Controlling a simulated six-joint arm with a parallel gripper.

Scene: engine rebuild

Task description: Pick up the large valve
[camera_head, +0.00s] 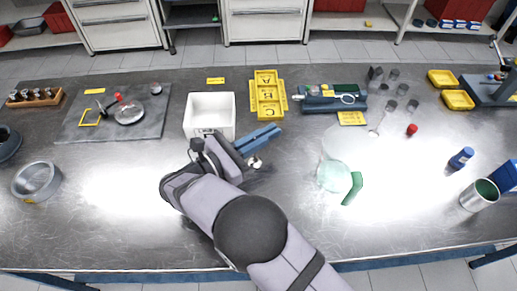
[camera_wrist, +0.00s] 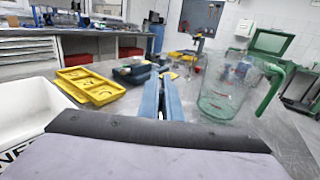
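No thing is plainly recognisable as the large valve. A wooden rack (camera_head: 34,97) at the far left of the bench holds several small dark upright pieces, too small to tell whether they are valves. My gripper (camera_head: 262,137) is over the middle of the bench, right of the white bin, with its blue fingers pointing to the right. They also show in the wrist view (camera_wrist: 162,98), close together with a narrow dark gap; I see nothing held there. A small pale round piece (camera_head: 256,162) shows just below the fingers; what it is cannot be told.
The white bin (camera_head: 209,95) stands beside my gripper, and the yellow A-B-C tray (camera_head: 281,97) lies beyond it. A clear jug with a green handle (camera_head: 354,187) stands to the right. A grey mat (camera_head: 68,127) with parts lies left. The front left bench is mostly clear.

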